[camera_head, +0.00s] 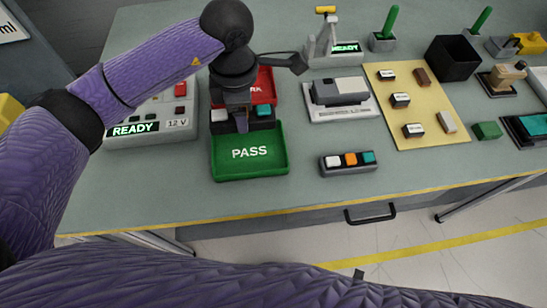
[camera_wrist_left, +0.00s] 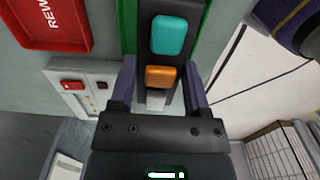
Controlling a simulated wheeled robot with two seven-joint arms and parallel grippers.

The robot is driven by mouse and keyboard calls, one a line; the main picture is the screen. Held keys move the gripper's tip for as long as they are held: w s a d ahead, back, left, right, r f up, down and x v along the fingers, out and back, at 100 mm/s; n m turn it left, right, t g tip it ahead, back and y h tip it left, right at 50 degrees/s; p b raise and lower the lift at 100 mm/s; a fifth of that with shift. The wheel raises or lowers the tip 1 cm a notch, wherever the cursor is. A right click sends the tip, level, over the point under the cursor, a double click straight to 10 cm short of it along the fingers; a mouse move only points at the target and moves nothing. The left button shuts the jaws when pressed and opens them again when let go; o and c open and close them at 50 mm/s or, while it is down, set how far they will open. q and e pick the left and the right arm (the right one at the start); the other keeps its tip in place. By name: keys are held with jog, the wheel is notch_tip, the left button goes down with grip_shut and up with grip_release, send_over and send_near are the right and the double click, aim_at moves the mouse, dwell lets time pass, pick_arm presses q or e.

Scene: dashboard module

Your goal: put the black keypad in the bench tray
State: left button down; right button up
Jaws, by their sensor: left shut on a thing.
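My left gripper (camera_head: 241,124) is shut on the black keypad (camera_head: 264,112), which carries white, orange and teal buttons. In the left wrist view the keypad (camera_wrist_left: 158,56) lies between the fingers of the left gripper (camera_wrist_left: 160,82), teal end away from the palm. The keypad is over the rear part of the green PASS tray (camera_head: 248,168), at the border with the red REWORK tray (camera_head: 265,82). The gripper hides its middle in the head view. I cannot tell whether it touches a tray. My right gripper is out of view.
A power supply reading READY (camera_head: 160,124) stands left of the trays. A grey keypad (camera_head: 348,162) with similar buttons lies to the right.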

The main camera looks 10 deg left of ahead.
aim_at(249, 152)
pick_arm(q)
jog(key=f+b, duration=0.1)
jog(key=f, duration=0.4)
jog(key=f+b, duration=0.1)
jog(key=f, duration=0.3)
jog(key=shift+s+d+f, duration=0.15)
jog(key=shift+d+f, duration=0.05)
jog(key=shift+f, duration=0.5)
jog(key=shift+r, duration=0.1)
jog(key=shift+c, duration=0.3)
grip_release()
jog(key=shift+r, duration=0.15)
notch_tip(249, 152, up, 11)
jog(key=shift+r+p, duration=0.1)
jog(key=shift+p, duration=1)
jog(key=shift+r, duration=0.35)
